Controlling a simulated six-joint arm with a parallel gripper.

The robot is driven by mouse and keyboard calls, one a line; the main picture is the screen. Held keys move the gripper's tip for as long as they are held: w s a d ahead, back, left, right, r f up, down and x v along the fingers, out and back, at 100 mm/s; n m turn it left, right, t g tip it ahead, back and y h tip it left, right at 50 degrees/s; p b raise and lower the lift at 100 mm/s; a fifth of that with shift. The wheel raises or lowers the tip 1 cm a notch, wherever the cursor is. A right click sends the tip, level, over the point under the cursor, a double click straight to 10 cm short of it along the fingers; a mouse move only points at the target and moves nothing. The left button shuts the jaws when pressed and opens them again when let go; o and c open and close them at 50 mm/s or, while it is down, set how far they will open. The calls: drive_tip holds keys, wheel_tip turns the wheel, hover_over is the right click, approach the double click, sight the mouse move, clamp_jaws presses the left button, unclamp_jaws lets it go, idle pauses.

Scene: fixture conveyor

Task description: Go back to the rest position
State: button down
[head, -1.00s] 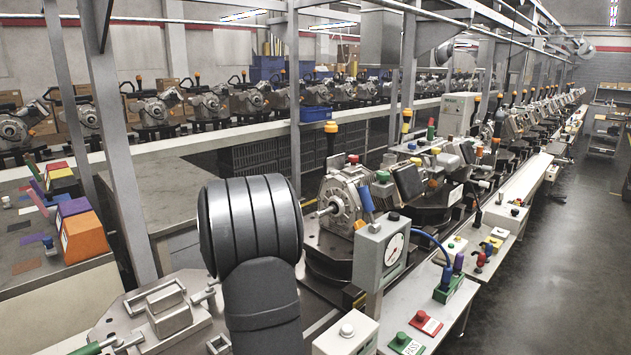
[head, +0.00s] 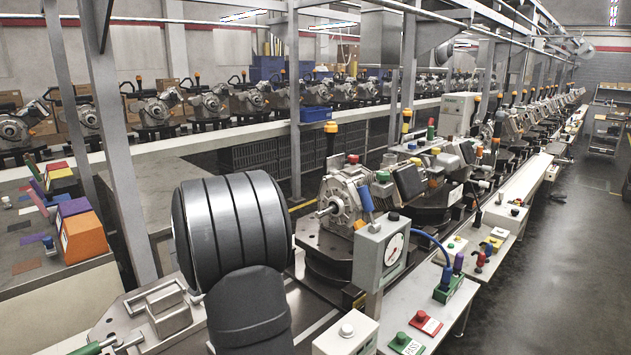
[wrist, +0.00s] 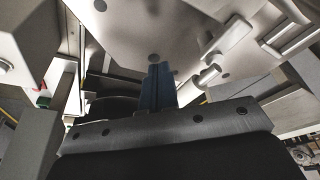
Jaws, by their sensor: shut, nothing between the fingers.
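My gripper (wrist: 158,88) shows in the wrist view as dark bluish fingers close together in the middle, with nothing between them. A pale metal plate with holes (wrist: 150,25) fills the view beyond the fingertips. I cannot tell how far the fingertips are from it. In the head view only a dark rounded link of my arm shows at the lower middle. The gripper itself is hidden there.
A clamp fixture (head: 165,308) lies left of my arm. A motor housing (head: 345,200) on a dark pallet and a grey dial gauge post (head: 378,255) stand close on its right. Green (head: 402,338) and red (head: 420,316) buttons are at the front.

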drive_tip(key=shift+s+a+m+h, duration=0.3)
drive_tip(key=shift+s+a+m, duration=0.15)
drive_tip(key=shift+m, duration=0.45)
drive_tip(key=shift+s+a, duration=0.4)
drive_tip(key=shift+s, duration=0.15)
drive_tip(key=shift+s+a+m+h, duration=0.2)
drive_tip(key=shift+m+h, duration=0.1)
drive_tip(key=shift+m, duration=0.8)
